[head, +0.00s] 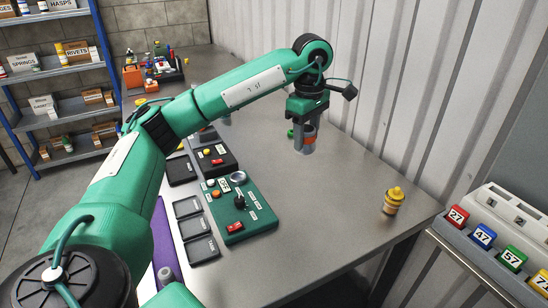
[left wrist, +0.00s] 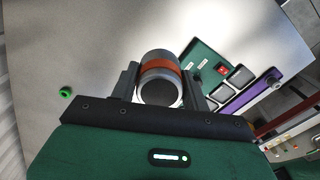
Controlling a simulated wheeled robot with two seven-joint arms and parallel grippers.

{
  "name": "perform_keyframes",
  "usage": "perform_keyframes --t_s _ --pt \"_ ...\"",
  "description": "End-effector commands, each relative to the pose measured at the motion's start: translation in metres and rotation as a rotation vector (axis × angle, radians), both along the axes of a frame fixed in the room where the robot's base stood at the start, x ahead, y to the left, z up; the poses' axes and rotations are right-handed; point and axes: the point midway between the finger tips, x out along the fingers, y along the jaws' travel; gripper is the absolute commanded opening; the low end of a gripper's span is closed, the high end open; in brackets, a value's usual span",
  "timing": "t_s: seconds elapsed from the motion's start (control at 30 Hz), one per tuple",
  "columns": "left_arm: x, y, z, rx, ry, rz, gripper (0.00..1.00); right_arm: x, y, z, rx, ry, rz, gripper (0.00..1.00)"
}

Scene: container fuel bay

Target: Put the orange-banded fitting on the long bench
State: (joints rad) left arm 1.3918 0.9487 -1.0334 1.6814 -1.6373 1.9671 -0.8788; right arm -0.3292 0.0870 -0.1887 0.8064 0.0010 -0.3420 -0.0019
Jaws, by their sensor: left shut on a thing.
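My left gripper (head: 303,146) is shut on the orange-banded fitting (head: 309,132), a grey cylinder with an orange band. In the left wrist view the fitting (left wrist: 160,75) sits between the two fingers, with its open round end facing the camera. The gripper is over the long bench (head: 310,210), a grey metal top that runs along the corrugated wall. I cannot tell how large the gap is between fitting and bench. My right gripper is not in view.
A small green ring (left wrist: 66,92) lies on the bench near the fitting. A yellow-capped container (head: 392,201) stands near the right end. A green control panel (head: 240,209) and black trays (head: 196,228) line the front edge. Numbered bins (head: 484,235) stand at right. Mid-bench is clear.

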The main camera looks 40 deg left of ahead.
Motion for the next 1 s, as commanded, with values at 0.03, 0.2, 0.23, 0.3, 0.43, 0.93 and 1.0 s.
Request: perform_keyframes --t_s 0.03,0.2,0.23,0.3,0.43,0.93,1.0 --pt "-0.001 0.0 -0.009 0.001 0.005 0.0 0.21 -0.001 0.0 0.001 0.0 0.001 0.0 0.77" --pt "-0.002 0.001 -0.053 0.002 0.008 0.0 0.21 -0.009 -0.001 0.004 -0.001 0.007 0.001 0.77" --pt "-0.001 0.001 -0.06 0.001 0.006 0.0 0.21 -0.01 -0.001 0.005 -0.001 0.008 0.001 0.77" --pt "-0.002 0.0 -0.079 0.001 0.007 -0.001 0.21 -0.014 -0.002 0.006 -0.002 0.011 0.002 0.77" --pt "-0.002 0.0 -0.113 0.001 0.007 -0.001 0.21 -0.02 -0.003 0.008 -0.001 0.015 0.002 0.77" --pt "-0.001 0.0 -0.173 0.0 0.004 -0.001 0.21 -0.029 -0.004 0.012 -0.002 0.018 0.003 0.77" --pt "-0.001 0.0 -0.184 0.001 0.003 -0.001 0.21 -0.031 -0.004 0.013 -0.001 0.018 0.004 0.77"
